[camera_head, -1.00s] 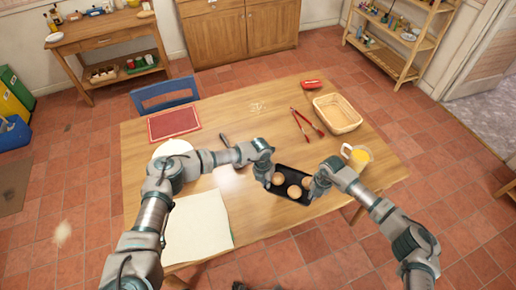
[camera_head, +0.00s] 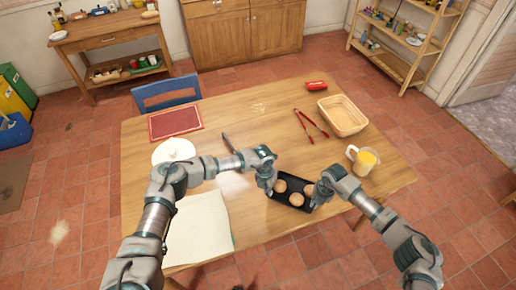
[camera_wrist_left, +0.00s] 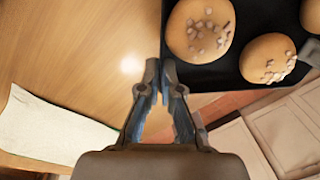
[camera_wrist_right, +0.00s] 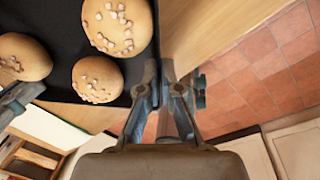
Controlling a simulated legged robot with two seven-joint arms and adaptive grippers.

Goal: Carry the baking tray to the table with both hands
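The black baking tray (camera_head: 291,205) holds several round buns and is over the front part of the wooden table (camera_head: 275,135). My left gripper (camera_head: 271,190) is shut on the tray's left edge; its fingertips (camera_wrist_left: 160,68) meet at the rim in the left wrist view. My right gripper (camera_head: 314,203) is shut on the right edge, and its fingertips (camera_wrist_right: 158,70) close at the rim in the right wrist view. The buns (camera_wrist_left: 200,30) have pale sugar bits on top. I cannot tell whether the tray touches the tabletop.
A pale cloth (camera_head: 198,228) lies left of the tray, with a white plate (camera_head: 173,151) behind it. The table middle is mostly clear.

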